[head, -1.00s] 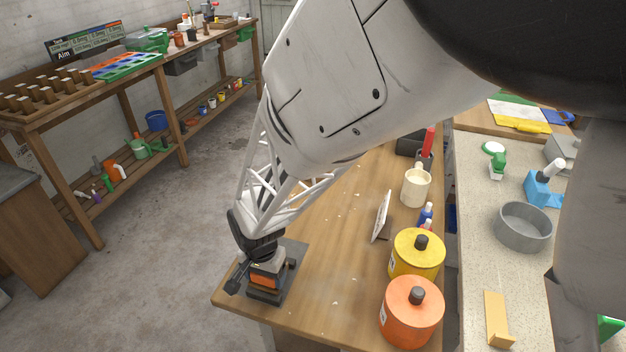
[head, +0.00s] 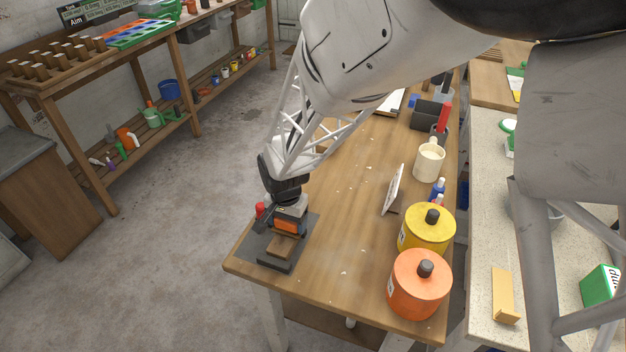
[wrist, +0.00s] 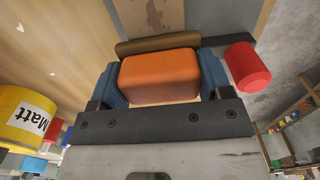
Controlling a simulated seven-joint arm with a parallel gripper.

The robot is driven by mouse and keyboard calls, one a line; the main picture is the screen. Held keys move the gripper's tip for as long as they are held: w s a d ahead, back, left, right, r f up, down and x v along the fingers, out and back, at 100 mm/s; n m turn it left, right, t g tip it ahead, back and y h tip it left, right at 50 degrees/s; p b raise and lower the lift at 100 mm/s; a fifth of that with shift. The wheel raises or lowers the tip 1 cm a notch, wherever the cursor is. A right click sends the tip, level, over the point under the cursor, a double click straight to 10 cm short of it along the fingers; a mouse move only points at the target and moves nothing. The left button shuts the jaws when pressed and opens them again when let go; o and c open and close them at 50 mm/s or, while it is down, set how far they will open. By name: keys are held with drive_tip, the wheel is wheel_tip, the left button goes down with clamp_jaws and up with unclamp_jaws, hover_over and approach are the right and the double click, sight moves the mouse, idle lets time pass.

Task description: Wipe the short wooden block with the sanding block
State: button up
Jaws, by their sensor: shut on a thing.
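My gripper (wrist: 161,84) is shut on the orange sanding block (wrist: 160,76), which sits between its blue fingers in the wrist view. In the head view the sanding block (head: 287,226) is at the tip of my arm, low over the near left end of the wooden table. The short wooden block (head: 283,246) lies on a dark base (head: 262,262), partly under and in front of the sanding block. I cannot tell whether the two touch.
A red knob (wrist: 246,68) is close beside my gripper. Orange (head: 420,285) and yellow (head: 428,232) canisters stand along the table's right edge, with an upright white panel (head: 393,190) and a cream mug (head: 429,160) behind. The table's middle is mostly clear.

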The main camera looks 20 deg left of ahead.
drive_tip(key=shift+r, duration=4)
drive_tip(key=w+d+r, duration=0.3)
drive_tip(key=w+d, duration=0.5)
drive_tip(key=w, duration=0.5)
drive_tip(key=w+d+r, duration=0.3)
drive_tip(key=w+d, duration=0.6)
drive_tip(key=w, duration=0.3)
drive_tip(key=w+d+r, duration=0.2)
drive_tip(key=w+d, duration=0.3)
drive_tip(key=d, duration=0.4)
drive_tip(key=w+d+r, duration=0.2)
drive_tip(key=w+d, duration=0.3)
drive_tip(key=d, duration=0.4)
drive_tip(key=w+d+r, duration=0.3)
drive_tip(key=w+d, duration=0.3)
drive_tip(key=d, duration=0.4)
